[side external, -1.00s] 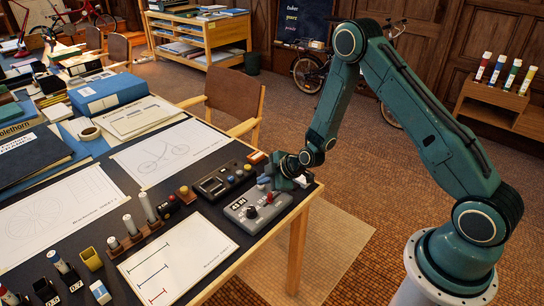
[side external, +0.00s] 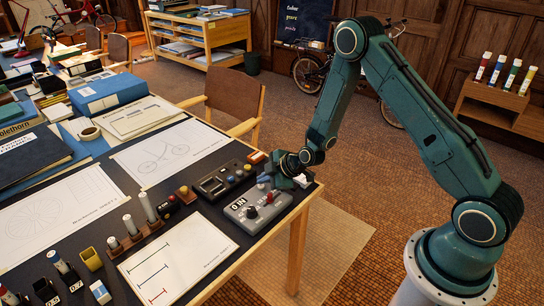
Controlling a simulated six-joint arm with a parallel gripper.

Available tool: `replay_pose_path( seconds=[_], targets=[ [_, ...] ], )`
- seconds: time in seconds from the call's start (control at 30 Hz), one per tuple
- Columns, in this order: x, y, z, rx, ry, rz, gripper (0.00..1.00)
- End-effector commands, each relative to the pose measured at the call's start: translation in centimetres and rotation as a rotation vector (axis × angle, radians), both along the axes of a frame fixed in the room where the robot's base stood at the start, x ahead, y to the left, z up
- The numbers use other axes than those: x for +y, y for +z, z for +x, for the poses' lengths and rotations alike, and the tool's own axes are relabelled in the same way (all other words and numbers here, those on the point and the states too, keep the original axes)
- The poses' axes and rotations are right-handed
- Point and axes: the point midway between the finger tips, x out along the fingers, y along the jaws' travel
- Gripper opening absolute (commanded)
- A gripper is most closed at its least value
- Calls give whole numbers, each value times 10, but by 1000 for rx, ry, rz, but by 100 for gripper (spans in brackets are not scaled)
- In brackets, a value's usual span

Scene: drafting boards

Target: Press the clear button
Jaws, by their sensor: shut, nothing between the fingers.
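A grey control box (side external: 266,219) lies on the near right corner of the desk. Its small dark display (side external: 238,203) reads "0 IN". A black knob (side external: 251,212) and a red button (side external: 269,197) show on its top face. My gripper (side external: 267,181) is shut and empty, pointing down at the back edge of the box. Its fingers hide that part of the box, so the clear button cannot be made out. I cannot tell whether the fingertips touch it.
A black box with coloured buttons (side external: 218,185) sits just left of my gripper. A sheet with drawn lines (side external: 188,255) and a wooden rack of markers (side external: 136,238) lie to the left. The desk's right edge is close to the grey box.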

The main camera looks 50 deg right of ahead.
Motion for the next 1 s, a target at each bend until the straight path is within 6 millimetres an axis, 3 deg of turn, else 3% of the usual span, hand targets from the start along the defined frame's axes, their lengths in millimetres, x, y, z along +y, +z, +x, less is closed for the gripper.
replay_pose_path(
  seconds=[0.67, 1.0],
  targets=[
    [0, 10, 0, 0, 0, 0, 0],
    [0, 30, 0, -2, 0, -1, 0]
  ],
)
